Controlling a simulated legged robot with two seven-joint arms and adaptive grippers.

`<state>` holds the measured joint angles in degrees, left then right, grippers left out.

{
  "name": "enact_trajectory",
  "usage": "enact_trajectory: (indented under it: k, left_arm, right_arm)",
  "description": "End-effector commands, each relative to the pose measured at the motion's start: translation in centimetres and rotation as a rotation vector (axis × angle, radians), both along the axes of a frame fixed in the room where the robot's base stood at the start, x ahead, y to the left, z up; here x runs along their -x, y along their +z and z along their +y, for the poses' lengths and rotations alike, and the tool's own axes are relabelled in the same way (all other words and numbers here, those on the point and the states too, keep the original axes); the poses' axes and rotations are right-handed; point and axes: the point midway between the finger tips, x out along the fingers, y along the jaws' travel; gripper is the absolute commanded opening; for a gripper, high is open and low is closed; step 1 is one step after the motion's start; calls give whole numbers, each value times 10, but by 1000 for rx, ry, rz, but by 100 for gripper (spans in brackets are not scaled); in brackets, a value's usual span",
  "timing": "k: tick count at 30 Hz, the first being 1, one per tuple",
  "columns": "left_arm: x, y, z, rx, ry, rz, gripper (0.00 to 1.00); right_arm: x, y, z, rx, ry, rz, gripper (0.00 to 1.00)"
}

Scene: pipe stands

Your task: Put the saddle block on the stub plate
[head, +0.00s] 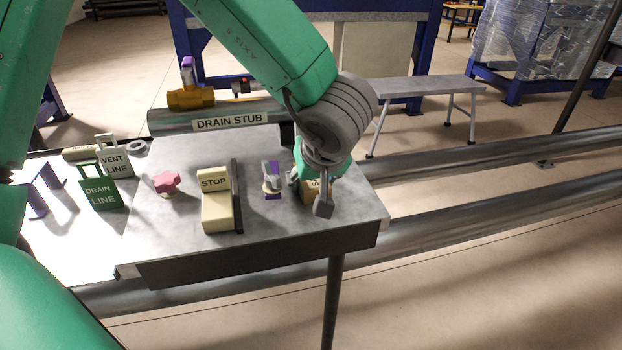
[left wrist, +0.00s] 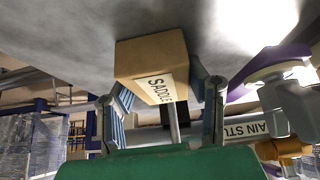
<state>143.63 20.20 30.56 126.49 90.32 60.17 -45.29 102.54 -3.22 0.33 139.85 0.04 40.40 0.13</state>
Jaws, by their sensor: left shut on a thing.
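The tan saddle block (left wrist: 150,62), with a white SADDLE label, is between the two fingers of my left gripper (left wrist: 165,88) in the left wrist view. My left gripper (head: 311,190) is shut on it. In the head view the block (head: 313,186) is mostly hidden behind the fingers, with only a corner of its label showing. The gripper is over the right part of the grey plate (head: 290,231), in front of the pipe labelled DRAIN STUB (head: 229,122). I cannot tell whether the block touches the plate. My right gripper is not in view.
On the plate stand a cream STOP block (head: 216,205), a purple-and-grey clamp-like part (head: 271,180) close left of the gripper, and a pink knob (head: 166,183). DRAIN LINE (head: 101,194) and VENT LINE (head: 116,164) tags stand left. The plate's front right corner is clear.

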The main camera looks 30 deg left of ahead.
Motion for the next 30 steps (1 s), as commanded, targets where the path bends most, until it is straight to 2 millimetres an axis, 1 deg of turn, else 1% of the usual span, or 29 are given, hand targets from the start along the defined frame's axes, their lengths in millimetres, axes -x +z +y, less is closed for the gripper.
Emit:
enact_trajectory:
  k: [1, 5, 15, 16, 17, 30]
  left_arm:
    - [1, -1, -4, 0, -3, 4, 14]
    - [1, -1, -5, -2, -3, 4, 14]
    - [1, -8, 7, 12, -2, 3, 14]
    - [1, -9, 7, 12, -2, 3, 46]
    - [1, -9, 7, 11, -2, 4, 48]
    - [1, -9, -1, 5, -2, 8, 48]
  right_arm:
    - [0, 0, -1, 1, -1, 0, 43]
    - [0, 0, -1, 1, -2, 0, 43]
    - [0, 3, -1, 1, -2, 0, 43]
    - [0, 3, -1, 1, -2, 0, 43]
    - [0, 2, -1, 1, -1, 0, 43]
    - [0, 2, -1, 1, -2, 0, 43]
